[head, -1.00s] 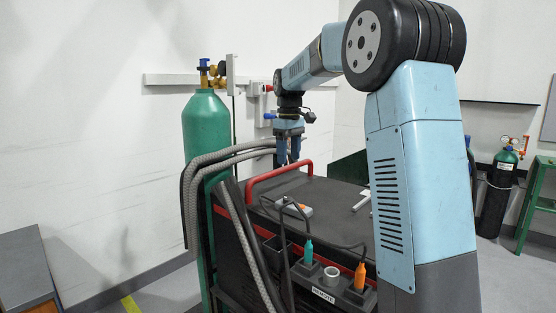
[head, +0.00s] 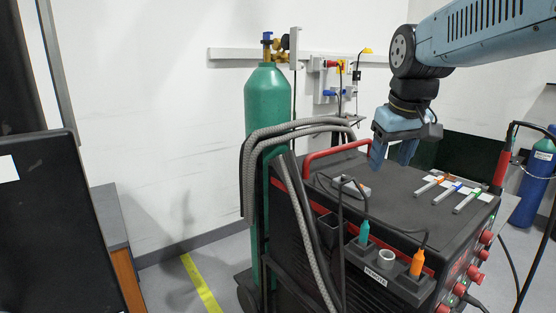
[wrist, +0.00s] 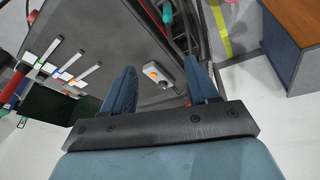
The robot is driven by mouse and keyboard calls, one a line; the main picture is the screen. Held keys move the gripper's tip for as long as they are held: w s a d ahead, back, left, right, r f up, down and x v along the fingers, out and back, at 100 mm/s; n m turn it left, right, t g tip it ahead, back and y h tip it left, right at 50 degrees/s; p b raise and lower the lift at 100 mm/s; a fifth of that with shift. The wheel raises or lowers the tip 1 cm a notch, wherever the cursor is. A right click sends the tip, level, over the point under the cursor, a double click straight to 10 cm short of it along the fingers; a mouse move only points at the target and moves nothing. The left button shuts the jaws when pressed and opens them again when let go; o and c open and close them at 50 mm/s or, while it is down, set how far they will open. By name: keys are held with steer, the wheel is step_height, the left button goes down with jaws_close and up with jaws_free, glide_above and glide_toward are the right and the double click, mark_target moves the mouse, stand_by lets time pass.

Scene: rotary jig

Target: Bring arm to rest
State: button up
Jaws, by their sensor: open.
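My gripper (head: 394,150) is open and empty, pointing down above the dark top of the cart (head: 395,197). In the wrist view its two blue fingers (wrist: 160,85) are spread apart with nothing between them. My blue arm comes in from the upper right of the head view. A small grey box with an orange button (head: 350,186) lies on the cart top, below and left of the fingers; it also shows between them in the wrist view (wrist: 158,75). I cannot tell the exact height of the fingertips above the cart.
A green gas cylinder (head: 268,110) stands at the cart's left, with grey hoses (head: 300,130) and a red handle (head: 336,149) near it. Several bar-shaped tools (head: 450,190) lie on the right of the top. A blue cylinder (head: 537,175) stands at the far right.

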steer(key=s+f+m+t, duration=0.1)
steer(key=s+f+m, duration=0.1)
steer(key=s+f, duration=0.4)
steer(key=s, duration=0.5)
steer(key=shift+s+d+f+m+t, duration=0.25)
steer(key=shift+d+f+m+t, duration=0.05)
steer(key=shift+d+t, duration=0.1)
